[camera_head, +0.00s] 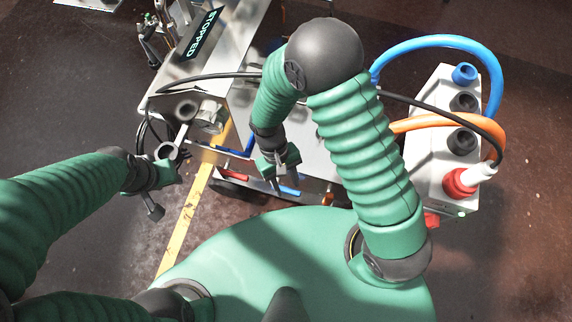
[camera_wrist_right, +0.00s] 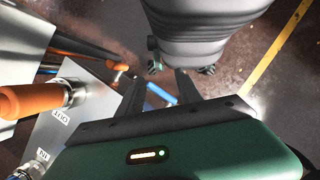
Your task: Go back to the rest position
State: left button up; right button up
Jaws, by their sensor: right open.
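My right arm reaches from my green body over the machine, and its gripper (camera_head: 283,180) points down in front of the machine's metal face. My left gripper (camera_head: 153,190) is at the left, near the machine's front left corner. Its fingers are small and partly overlapped, so their opening is unclear. The machine (camera_head: 235,100) has a grey metal housing and a dark display reading "STOPPED" (camera_head: 203,32).
A white connector box (camera_head: 437,130) stands at the right with a blue hose (camera_head: 440,42), an orange hose (camera_head: 415,122) and a black cable. Red and blue tools (camera_head: 233,175) lie low in the machine's front. In the wrist view, an orange-handled fitting (camera_wrist_right: 35,98) is at the left. A yellow line (camera_head: 190,215) crosses the dark floor.

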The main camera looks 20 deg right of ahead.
jog(key=shift+s, duration=0.25)
jog(key=shift+w+r, duration=0.1)
